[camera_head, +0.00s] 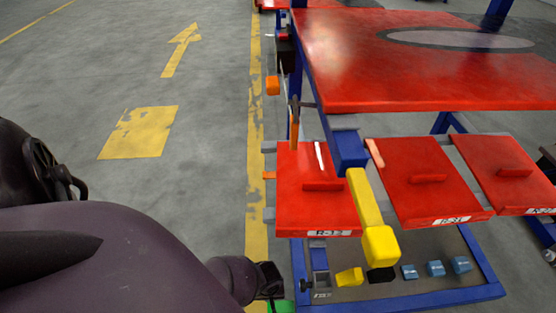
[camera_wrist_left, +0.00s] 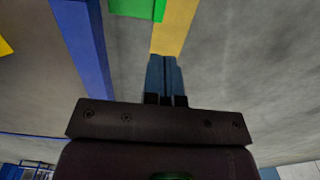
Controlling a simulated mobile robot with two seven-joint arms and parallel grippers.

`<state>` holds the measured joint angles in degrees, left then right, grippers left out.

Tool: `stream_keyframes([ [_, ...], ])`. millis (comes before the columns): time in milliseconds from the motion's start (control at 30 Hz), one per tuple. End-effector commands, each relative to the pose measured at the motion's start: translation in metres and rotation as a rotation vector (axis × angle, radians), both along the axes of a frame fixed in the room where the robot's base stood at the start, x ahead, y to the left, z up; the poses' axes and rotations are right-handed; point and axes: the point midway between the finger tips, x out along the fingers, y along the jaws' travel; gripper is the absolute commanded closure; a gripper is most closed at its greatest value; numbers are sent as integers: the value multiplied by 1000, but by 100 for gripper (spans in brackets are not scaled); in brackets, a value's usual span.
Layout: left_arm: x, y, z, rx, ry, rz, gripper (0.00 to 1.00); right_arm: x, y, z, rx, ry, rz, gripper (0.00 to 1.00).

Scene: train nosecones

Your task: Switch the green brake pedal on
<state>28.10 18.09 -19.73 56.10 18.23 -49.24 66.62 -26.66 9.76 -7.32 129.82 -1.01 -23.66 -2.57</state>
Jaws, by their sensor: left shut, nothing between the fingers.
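The green brake pedal (camera_head: 282,307) shows only as a small green piece at the bottom edge of the head view, mostly cut off. In the left wrist view a green block (camera_wrist_left: 138,8) shows at the top edge, above and slightly left of the fingertips. My left gripper (camera_wrist_left: 163,62) is shut with nothing in it; its fingers point towards the green block, with a visible gap between them. In the head view the end of my left arm (camera_head: 268,280) is just above the green piece. My right gripper is not in view.
A blue frame (camera_head: 407,304) carries red panels (camera_head: 320,205) and a large red table top (camera_head: 410,85). A yellow lever (camera_head: 378,242) sticks out between panels. Low down sit a yellow block (camera_head: 349,277), a black block (camera_head: 381,275) and several blue blocks (camera_head: 435,268). Floor at left is clear.

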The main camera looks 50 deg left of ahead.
Motion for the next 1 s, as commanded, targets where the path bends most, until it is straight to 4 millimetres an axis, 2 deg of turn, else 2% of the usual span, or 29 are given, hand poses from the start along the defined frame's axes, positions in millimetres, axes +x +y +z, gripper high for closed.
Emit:
stream_keyframes([
  [267,1,0,1,0,-1,-1,100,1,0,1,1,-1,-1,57],
  [433,-2,0,-9,0,5,-1,100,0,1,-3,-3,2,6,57],
  [833,-8,0,-69,0,14,-2,100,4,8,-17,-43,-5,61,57],
  [1000,-8,1,-93,1,14,-2,100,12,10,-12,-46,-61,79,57],
])
